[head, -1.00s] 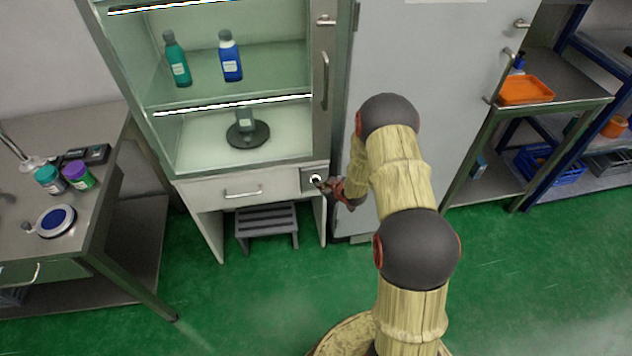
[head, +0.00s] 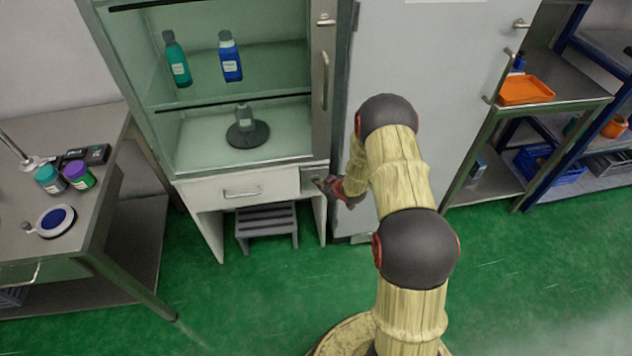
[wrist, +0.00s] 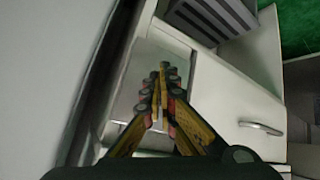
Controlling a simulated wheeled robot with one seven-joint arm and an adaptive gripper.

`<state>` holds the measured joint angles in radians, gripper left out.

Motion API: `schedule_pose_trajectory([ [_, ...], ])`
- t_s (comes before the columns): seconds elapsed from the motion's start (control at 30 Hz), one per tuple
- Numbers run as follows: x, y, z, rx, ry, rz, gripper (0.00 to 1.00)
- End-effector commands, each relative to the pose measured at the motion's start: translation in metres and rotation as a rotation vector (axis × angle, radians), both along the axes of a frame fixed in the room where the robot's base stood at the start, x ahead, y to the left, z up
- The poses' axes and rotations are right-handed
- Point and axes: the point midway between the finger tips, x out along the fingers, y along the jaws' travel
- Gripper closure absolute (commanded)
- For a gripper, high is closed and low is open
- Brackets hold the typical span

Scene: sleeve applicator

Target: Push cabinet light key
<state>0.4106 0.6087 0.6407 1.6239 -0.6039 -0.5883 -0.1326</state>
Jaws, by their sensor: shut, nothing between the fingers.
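The white glass-fronted cabinet (head: 300,168) stands at the centre left of the head view, its light strips dark. A small grey key panel (head: 308,174) is at the right end of its drawer row. My gripper (head: 321,184) is shut and empty, with its fingertips at this panel. In the wrist view my gripper (wrist: 161,70) points at the pale panel surface. The key itself is mostly hidden by the fingertips, and I cannot tell whether they touch it.
A white drawer (head: 240,188) with a bar handle is left of the panel. A grey step stool (head: 267,224) stands below. A tall grey door (head: 430,60) is close on the right. Bottles and a dark round stand (head: 247,134) are inside the cabinet. Green floor is open in front.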

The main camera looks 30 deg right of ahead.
Motion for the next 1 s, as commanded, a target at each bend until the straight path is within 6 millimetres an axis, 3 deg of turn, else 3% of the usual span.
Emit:
schedule_pose_trajectory([
  [1.0, -0.027, 0.008, 0.0, 0.001, 0.0, 0.0, 1.0],
])
